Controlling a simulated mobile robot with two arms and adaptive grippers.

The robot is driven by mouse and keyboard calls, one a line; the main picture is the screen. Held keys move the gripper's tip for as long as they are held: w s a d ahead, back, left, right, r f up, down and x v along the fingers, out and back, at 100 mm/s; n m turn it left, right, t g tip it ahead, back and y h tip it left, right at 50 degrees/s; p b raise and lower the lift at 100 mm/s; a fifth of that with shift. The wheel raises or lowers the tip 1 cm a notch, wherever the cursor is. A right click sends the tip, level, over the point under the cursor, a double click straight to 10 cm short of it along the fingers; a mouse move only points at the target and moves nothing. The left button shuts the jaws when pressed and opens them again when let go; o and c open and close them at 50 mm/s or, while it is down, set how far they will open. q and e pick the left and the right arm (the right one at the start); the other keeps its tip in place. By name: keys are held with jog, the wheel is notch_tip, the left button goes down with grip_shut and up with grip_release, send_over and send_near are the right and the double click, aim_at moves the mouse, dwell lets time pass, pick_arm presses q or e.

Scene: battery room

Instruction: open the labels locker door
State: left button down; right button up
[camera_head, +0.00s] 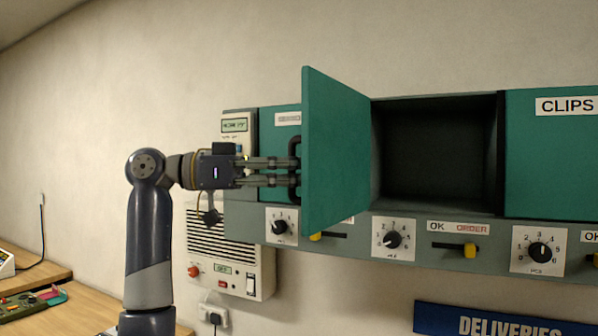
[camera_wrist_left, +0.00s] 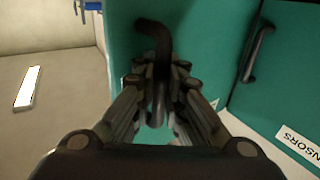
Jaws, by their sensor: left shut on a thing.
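A green locker door (camera_head: 335,155) stands swung wide open in the head view, hinged at its right edge beside an open compartment (camera_head: 438,150), which looks dark and empty. Its front faces left, and I cannot read a label on it. My left gripper (camera_head: 290,172) reaches in from the left and is shut on the door's black handle (camera_head: 295,146). In the left wrist view the fingers (camera_wrist_left: 158,100) close around that handle (camera_wrist_left: 153,35), with the green door (camera_wrist_left: 200,35) behind. My right gripper is not in view.
A shut CLIPS door (camera_head: 550,160) is at the right. Another shut green door (camera_head: 278,140) is behind my gripper; its SENSORS label (camera_wrist_left: 298,145) is partly visible in the wrist view. Dials (camera_head: 393,239) and yellow sliders (camera_head: 470,250) line the strip below. A desk (camera_head: 90,300) is lower left.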

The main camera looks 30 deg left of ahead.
pick_arm(q)
jog(key=c, duration=1.9)
grip_release()
jog(key=shift+a+f, duration=0.1)
jog(key=v, duration=1.2)
jog(key=shift+s+a, duration=0.1)
jog(key=shift+a, duration=0.1)
